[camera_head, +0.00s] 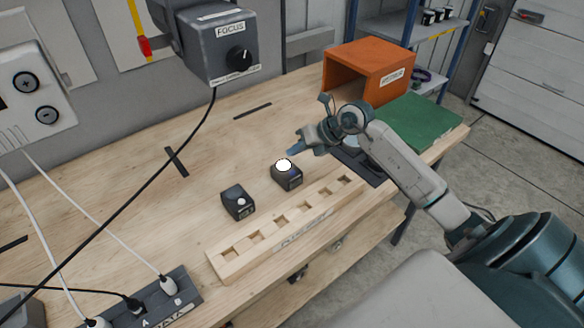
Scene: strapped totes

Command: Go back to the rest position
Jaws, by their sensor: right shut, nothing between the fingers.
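My right gripper (294,151) shows above the wooden bench (140,205), its arm coming in from the right. It is shut and empty. The fingertips are just above and right of a small dark box with a bright white round top (286,176); I cannot tell whether they touch it. A second small dark box with a small white button (238,202) stands to its left. My left gripper is not in view.
A wooden block with square holes (240,262) lies along the bench's front. An orange open box (371,66) and a green slab (419,122) are at the right. A grey FOCUS box (222,50) hangs above. Cables run to a DATA panel (185,290) at lower left.

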